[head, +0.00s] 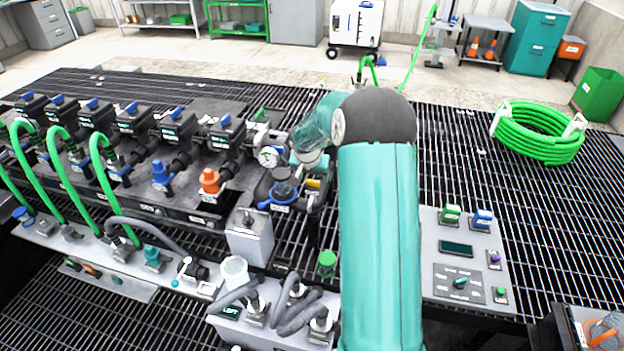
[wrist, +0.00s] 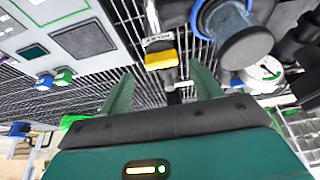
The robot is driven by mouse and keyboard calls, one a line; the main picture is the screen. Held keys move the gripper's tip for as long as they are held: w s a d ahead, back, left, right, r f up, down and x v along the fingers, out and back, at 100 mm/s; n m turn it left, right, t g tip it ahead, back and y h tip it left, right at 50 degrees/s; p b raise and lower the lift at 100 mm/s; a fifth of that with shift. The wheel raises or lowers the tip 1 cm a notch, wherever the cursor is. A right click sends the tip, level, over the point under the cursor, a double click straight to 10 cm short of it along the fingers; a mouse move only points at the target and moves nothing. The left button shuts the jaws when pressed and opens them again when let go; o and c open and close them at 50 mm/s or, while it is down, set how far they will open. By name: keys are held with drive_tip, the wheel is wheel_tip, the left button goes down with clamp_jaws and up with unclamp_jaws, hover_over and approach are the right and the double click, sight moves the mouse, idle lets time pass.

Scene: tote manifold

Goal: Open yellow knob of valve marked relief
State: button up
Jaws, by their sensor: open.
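The yellow knob (wrist: 160,60) shows in the wrist view, with a small white label (wrist: 158,42) beside it that seems to read RELIEF. In the head view the yellow knob (head: 313,183) is a small patch beside my arm, partly hidden. My gripper (wrist: 162,72) is open, its two green fingers spread either side of the knob in the picture. The fingers look empty; I cannot tell whether they touch the knob. In the head view my forearm hides most of the gripper.
A clear filter bowl with a blue collar (head: 283,190) and a round gauge (head: 269,157) stand close left of the knob. An orange knob (head: 210,181) and blue valves line the manifold further left. A control panel (head: 462,262) lies to the right.

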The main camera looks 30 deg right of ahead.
sight(313, 184)
drive_tip(key=shift+x, duration=1.4)
drive_tip(key=shift+w+a, duration=0.1)
drive_tip(key=c, duration=1)
